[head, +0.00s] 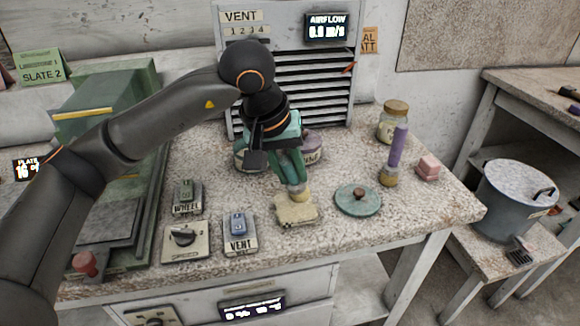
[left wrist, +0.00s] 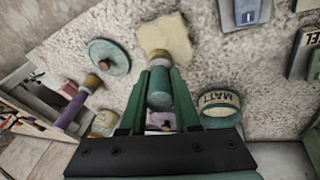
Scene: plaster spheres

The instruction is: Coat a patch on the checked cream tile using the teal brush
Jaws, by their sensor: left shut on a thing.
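My left gripper (head: 291,168) is shut on the teal brush and holds it roughly upright, bristles down. In the head view the brush's pale bristle end (head: 299,192) shows below the fingers. In the left wrist view the teal handle (left wrist: 160,90) lies between the two green fingers. The cream tile (head: 297,213) lies flat on the speckled worktop, directly under the bristles; it also shows in the left wrist view (left wrist: 168,36). The bristles are at its far edge; I cannot tell if they touch it. No check pattern is clear at this size. My right gripper is not in view.
A green lid (head: 358,201) lies right of the tile. A purple brush (head: 396,150), lidded jar (head: 393,124) and pink block (head: 428,168) stand farther right. A MATT pot (left wrist: 219,108) and a purple pot (head: 312,150) sit behind the gripper. The VENT switch (head: 239,232) is left.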

